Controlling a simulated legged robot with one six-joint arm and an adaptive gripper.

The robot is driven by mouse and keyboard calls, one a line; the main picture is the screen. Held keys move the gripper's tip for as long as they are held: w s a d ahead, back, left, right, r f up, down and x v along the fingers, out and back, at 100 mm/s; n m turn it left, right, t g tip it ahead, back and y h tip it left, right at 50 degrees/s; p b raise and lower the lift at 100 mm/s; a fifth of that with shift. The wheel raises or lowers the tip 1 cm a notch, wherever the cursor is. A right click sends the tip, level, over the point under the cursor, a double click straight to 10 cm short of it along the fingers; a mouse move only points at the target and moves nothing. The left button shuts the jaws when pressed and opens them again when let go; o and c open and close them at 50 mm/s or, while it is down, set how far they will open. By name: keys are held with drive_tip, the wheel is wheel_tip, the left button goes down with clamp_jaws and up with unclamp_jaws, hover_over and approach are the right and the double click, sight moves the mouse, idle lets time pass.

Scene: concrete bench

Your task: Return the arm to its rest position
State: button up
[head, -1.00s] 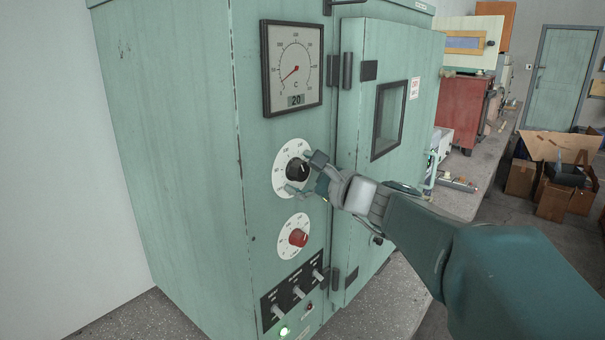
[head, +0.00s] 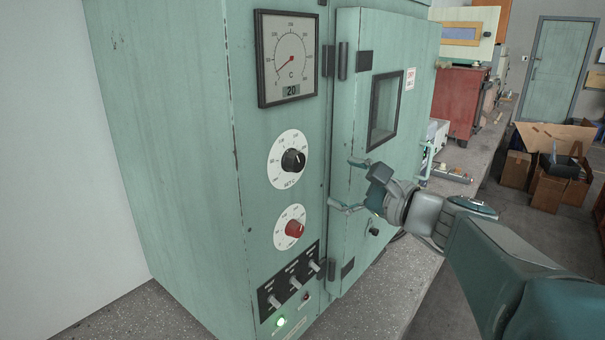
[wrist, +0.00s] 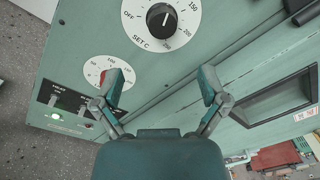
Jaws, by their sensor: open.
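My gripper (head: 347,184) is open and empty in the head view, in front of the oven door and right of the dials. Its two fingers (wrist: 160,90) stand wide apart in the wrist view with nothing between them. The green oven (head: 185,130) fills the left half of the head view. Its black SET C knob (head: 293,160) is clear of the fingers, and it also shows at the top of the wrist view (wrist: 160,17). The red knob (head: 295,228) sits below it; in the wrist view the left finger partly covers its dial.
The oven door (head: 400,110) is shut, with a small window. Below the red knob are several switches (head: 290,282) and a lit green lamp (head: 281,321). A gauge (head: 288,57) reads 20. A red cabinet (head: 459,100) and cardboard boxes (head: 548,190) stand to the right.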

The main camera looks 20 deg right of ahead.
drive_tip(key=shift+s+d, duration=0.3)
drive_tip(key=shift+s, duration=0.2)
drive_tip(key=s+a+f+n+g+h, duration=0.3)
drive_tip(key=s+a+f+n+g, duration=0.5)
drive_tip(key=s+a+f+n, duration=0.3)
drive_tip(key=s+d+f+n+g+h, duration=0.1)
drive_tip(key=s+d+f+n+h, duration=0.4)
drive_tip(key=s+f+n+h, duration=0.1)
wheel_tip(320, 180, down, 2)
drive_tip(key=n+h, duration=0.1)
drive_tip(key=n, duration=0.2)
drive_tip(key=shift+s+g, duration=0.3)
drive_tip(key=shift+a, duration=0.1)
idle(0.9)
